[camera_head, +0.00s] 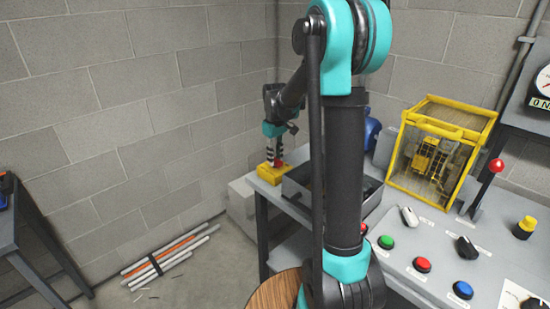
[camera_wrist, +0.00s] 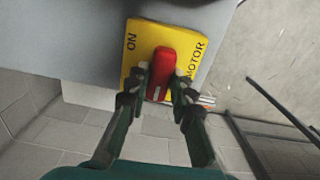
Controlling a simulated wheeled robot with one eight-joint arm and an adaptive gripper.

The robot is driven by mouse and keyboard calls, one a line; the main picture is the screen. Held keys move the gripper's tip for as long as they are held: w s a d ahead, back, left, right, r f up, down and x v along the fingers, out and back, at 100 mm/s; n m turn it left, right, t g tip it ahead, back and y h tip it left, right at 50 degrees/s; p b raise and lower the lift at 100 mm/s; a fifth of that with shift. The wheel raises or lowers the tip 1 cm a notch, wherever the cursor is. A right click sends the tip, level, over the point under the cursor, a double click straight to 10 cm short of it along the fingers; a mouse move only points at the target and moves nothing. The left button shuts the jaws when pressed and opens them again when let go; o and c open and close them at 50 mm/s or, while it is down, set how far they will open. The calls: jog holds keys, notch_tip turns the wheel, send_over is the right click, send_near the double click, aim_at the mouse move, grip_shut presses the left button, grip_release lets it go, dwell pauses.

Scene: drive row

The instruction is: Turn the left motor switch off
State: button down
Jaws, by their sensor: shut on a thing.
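The left motor switch is a yellow box (camera_head: 265,175) at the far left corner of the bench, and it fills the upper middle of the wrist view (camera_wrist: 134,62). Its red handle (camera_wrist: 163,62) stands between the labels ON and MOTOR, slightly tilted, with a white mark at its lower end. My gripper (camera_wrist: 161,84) is shut on the red handle, one finger on each side. In the head view my gripper (camera_head: 274,161) points down at the switch, and only a little red shows between the fingers. The rest of the yellow face's lettering is hidden or unclear.
A dark open tray (camera_head: 297,189) is beside the switch, partly behind my arm. A yellow-framed clear box (camera_head: 437,155) stands farther right. Push buttons, including a green one (camera_head: 386,242) and a red one (camera_head: 422,265), sit on the panel. Pipes (camera_head: 170,256) lie on the floor at left.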

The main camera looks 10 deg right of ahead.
jog(key=c, duration=1.3)
grip_release()
notch_tip(320, 180, up, 12)
jog(key=shift+r, duration=0.1)
jog(key=shift+s, duration=0.1)
